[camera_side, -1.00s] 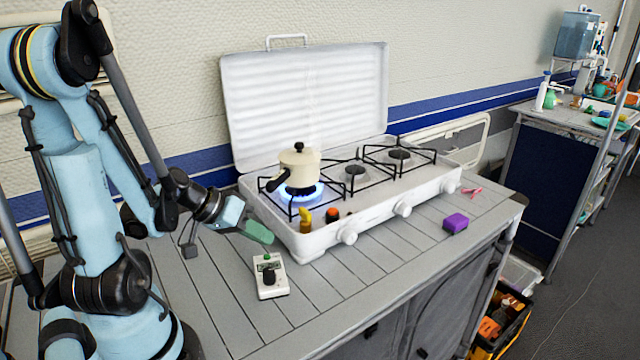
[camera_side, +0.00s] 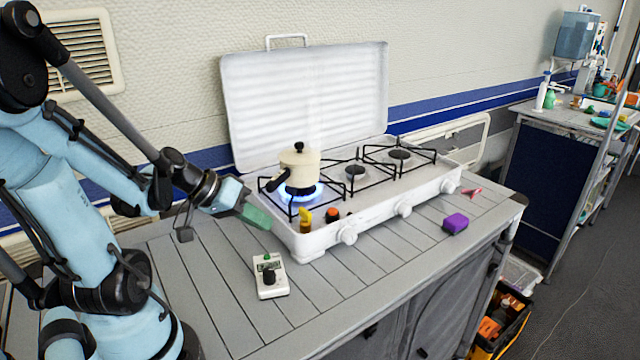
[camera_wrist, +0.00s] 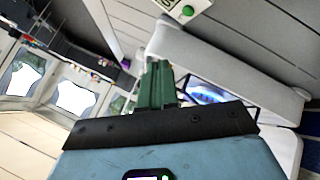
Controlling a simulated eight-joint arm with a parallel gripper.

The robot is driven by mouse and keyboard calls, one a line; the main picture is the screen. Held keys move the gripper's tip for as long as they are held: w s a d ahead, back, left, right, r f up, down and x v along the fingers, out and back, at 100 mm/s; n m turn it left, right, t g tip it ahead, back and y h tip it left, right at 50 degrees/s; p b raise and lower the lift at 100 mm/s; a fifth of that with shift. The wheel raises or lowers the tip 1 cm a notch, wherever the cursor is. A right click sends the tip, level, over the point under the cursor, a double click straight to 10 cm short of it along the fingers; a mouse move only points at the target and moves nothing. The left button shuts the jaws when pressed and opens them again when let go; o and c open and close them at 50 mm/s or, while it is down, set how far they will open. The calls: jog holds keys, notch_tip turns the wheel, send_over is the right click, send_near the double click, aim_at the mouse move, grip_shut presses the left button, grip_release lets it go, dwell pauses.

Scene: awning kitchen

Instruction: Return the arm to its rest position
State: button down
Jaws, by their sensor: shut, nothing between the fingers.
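My gripper (camera_side: 256,216), with green fingers, hangs in the air at the left front corner of the stove in the side view. Its fingers are shut and hold nothing. In the wrist view the green fingers (camera_wrist: 157,85) lie together side by side. My arm is bent, with the forearm sloping down to the right toward the gripper.
A white stove (camera_side: 375,216) with its lid open bears a cream pot (camera_side: 300,168) over a lit blue flame. A small device with a knob (camera_side: 270,277) lies in front of my gripper. A purple block (camera_side: 455,223) lies at the right.

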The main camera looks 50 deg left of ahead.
jog(key=w+d+r+m+y, duration=0.1)
jog(key=d+r+m, duration=0.1)
jog(key=d, duration=0.4)
jog(key=w+d+r+m+g+y, duration=0.1)
jog(key=w+d+r+m, duration=0.1)
jog(key=d, duration=0.4)
jog(key=shift+w+d+r+m+g+y, duration=0.2)
jog(key=shift+d+r+m+g+y, duration=0.15)
jog(key=shift+m, duration=0.35)
jog(key=s+a+r+m+g, duration=0.2)
jog(key=a+m+g, duration=0.5)
jog(key=a+m, duration=0.5)
jog(key=r+m, duration=0.1)
jog(key=m, duration=0.5)
jog(key=shift+s+a, duration=0.15)
jog(key=shift+s, duration=0.05)
jog(key=shift+f, duration=0.1)
